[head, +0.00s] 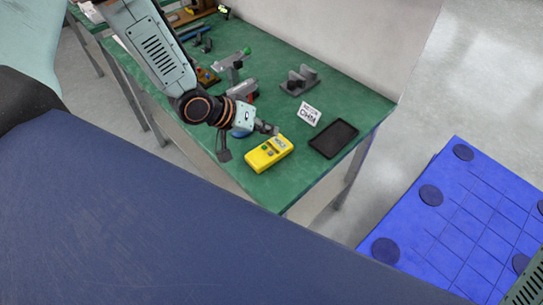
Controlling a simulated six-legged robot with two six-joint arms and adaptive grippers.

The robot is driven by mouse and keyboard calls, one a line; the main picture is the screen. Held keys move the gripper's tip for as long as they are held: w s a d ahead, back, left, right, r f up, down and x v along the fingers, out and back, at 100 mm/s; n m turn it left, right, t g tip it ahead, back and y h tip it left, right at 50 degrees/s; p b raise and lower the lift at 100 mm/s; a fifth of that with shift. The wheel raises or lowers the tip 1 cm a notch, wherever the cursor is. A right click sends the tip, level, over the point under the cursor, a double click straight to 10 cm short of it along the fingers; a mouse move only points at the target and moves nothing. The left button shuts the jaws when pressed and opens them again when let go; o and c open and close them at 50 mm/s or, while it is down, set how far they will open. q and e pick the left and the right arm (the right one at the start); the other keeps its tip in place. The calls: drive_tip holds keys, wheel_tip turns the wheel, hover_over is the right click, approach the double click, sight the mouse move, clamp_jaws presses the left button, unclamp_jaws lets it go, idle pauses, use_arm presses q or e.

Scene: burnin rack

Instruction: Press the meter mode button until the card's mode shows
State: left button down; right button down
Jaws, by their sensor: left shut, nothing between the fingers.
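The yellow meter (267,155) lies on the green bench near its front right corner. It has a small display and some buttons, too small to read. A white card (310,114) with dark print, the lower line looking like "OHM", stands behind and to the right of the meter. My left gripper (274,131) is shut and empty, its tips at or just above the far edge of the meter. I cannot tell whether they touch it. My right gripper is not in view.
A black tray (333,139) lies right of the meter. A grey slotted block (299,80) stands farther back. Clamps and tools crowd the bench (350,100) behind my left arm. A blue panel with dark discs (470,215) is at the right.

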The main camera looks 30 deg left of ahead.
use_arm(q)
drive_tip(key=b, duration=0.3)
hover_over(271, 153)
drive_tip(key=f, duration=0.4)
drive_tip(key=shift+s+a+f, duration=0.15)
drive_tip(key=shift+s+a, duration=0.15)
drive_tip(key=shift+a, duration=0.1)
drive_tip(key=shift+d+f+b, duration=0.15)
drive_tip(key=shift+f+b, duration=0.4)
drive_tip(key=shift+f, duration=0.1)
drive_tip(key=shift+f, duration=0.1)
